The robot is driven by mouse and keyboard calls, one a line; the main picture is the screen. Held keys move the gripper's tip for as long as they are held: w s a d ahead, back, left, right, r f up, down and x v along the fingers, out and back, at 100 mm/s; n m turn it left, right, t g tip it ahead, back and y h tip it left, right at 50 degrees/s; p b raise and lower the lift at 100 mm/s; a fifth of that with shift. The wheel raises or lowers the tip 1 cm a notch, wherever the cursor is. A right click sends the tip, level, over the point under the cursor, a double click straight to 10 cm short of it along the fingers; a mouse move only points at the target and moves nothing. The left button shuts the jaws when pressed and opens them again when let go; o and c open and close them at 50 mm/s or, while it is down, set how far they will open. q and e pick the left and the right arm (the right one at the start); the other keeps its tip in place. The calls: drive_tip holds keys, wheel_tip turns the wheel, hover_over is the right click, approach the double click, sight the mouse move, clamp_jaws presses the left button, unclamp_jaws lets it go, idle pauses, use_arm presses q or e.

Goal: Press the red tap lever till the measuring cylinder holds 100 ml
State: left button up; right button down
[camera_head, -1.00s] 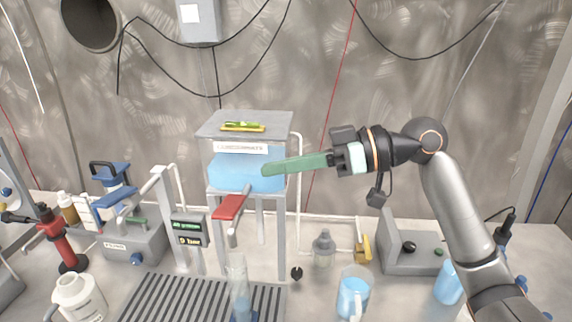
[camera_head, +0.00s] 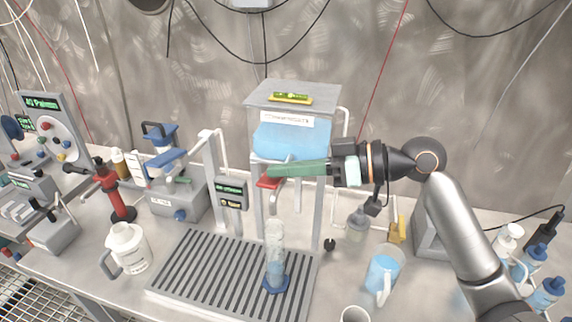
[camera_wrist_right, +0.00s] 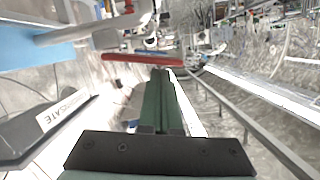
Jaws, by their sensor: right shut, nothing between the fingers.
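The red tap lever (camera_head: 267,183) sticks out from the front of the tank (camera_head: 290,138) of blue liquid. The measuring cylinder (camera_head: 274,240) stands upright below it, with bluish liquid in its lower part; its marks are too small to read. My right gripper (camera_head: 272,171) is shut and empty, its green fingers lying across just above the lever and covering part of it. In the right wrist view the lever (camera_wrist_right: 142,58) crosses just beyond the fingertips (camera_wrist_right: 158,75). I cannot tell whether they touch. My left gripper is out of view.
The cylinder stands on a slotted drip tray (camera_head: 200,275). A white jug (camera_head: 127,248) is at left, a blue-filled jug (camera_head: 382,272) at right. A post with small displays (camera_head: 232,192) stands left of the tank, and several bottles (camera_head: 535,270) are at far right.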

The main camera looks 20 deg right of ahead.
use_arm(q)
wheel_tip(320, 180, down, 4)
drive_tip(key=b, duration=0.4)
use_arm(e)
drive_tip(key=n, duration=0.1)
drive_tip(key=f+n, duration=0.1)
drive_tip(key=s+f+n+t, duration=0.1)
drive_tip(key=shift+a+h, duration=0.3)
drive_tip(key=shift+h, duration=0.1)
idle(1.1)
drive_tip(key=shift+r+p, duration=0.45)
drive_tip(key=shift+p, duration=0.1)
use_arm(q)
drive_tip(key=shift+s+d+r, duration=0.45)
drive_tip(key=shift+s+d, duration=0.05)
use_arm(e)
drive_tip(key=s+d+r, duration=0.5)
drive_tip(key=d, duration=0.3)
drive_tip(key=shift+s+r, duration=0.25)
drive_tip(key=shift+r, duration=0.05)
